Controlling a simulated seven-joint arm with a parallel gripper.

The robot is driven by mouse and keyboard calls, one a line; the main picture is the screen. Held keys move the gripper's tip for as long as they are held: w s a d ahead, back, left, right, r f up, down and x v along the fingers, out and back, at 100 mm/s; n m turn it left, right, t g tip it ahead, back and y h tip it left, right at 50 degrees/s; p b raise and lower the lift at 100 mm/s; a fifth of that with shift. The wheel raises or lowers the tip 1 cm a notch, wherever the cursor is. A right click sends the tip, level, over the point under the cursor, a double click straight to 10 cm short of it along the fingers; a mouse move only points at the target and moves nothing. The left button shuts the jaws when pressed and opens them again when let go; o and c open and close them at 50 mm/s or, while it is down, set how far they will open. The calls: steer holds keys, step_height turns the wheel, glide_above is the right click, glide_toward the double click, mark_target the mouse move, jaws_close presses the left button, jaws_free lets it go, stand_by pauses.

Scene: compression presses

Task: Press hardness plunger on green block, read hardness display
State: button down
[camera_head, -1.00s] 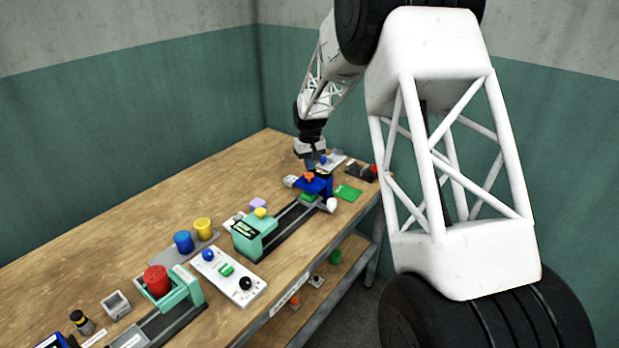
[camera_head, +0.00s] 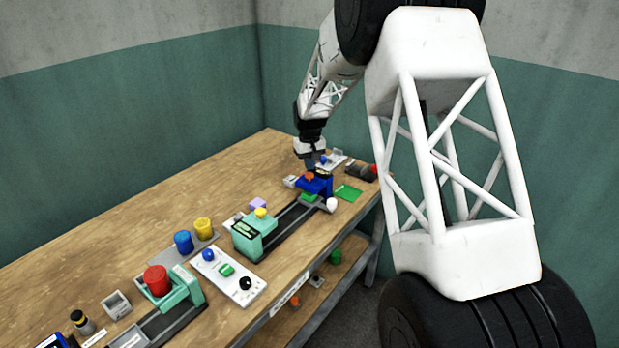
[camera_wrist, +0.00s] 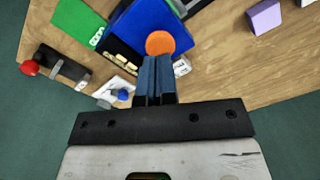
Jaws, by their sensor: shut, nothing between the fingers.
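A blue press (camera_head: 318,186) stands near the far right end of the table, with an orange plunger knob (camera_head: 309,177) on top. A green block (camera_head: 309,198) sits low at the press's near side. My gripper (camera_head: 310,168) is shut and empty, pointing down at the orange knob. In the wrist view the closed fingertips (camera_wrist: 156,62) are right by the edge of the orange knob (camera_wrist: 160,43); I cannot tell if they touch it. A dark panel (camera_wrist: 118,52) beside the blue body (camera_wrist: 150,25) is too small to read. The green block is hidden in the wrist view.
A green sheet (camera_head: 348,192) lies right of the press. A black fixture with a red knob (camera_head: 374,169) is at the far right edge. A white knob (camera_head: 332,204) ends the rail in front. A mint press (camera_head: 254,232) stands nearer. The table's back left is clear.

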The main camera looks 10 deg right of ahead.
mark_target(309, 174)
steer(key=shift+f, duration=1.6)
stand_by(2.7)
steer(key=shift+r, duration=3.5)
